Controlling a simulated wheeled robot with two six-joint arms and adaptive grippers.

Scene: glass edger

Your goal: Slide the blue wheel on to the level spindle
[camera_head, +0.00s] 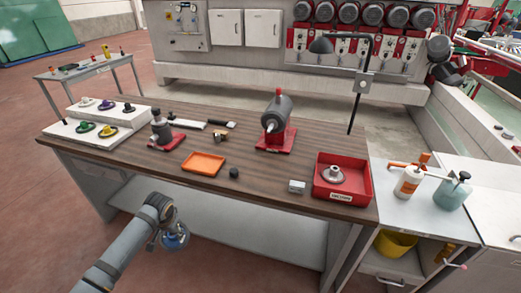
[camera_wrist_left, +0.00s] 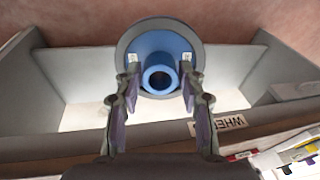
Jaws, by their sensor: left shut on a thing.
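My left gripper (camera_head: 165,225) is in front of the bench, near its front left. It is shut on the blue wheel (camera_head: 175,238), clear of the bench top. In the left wrist view the blue wheel (camera_wrist_left: 158,42) has a grey rim, and its hub (camera_wrist_left: 160,78) with an open bore sits between the two fingers (camera_wrist_left: 160,95). The level spindle (camera_head: 270,127) sticks out toward the front from a grey motor housing (camera_head: 278,112) on a red base, at the back middle of the bench. The spindle looks bare. My right gripper is not in view.
A white stepped rack (camera_head: 75,132) with several coloured wheels stands at left. An upright spindle unit (camera_head: 160,130), orange tray (camera_head: 203,155), small dark knob (camera_head: 234,173), grey block (camera_head: 296,186), red bin (camera_head: 355,195) holding a wheel and a lamp (camera_head: 322,45) also stand there.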

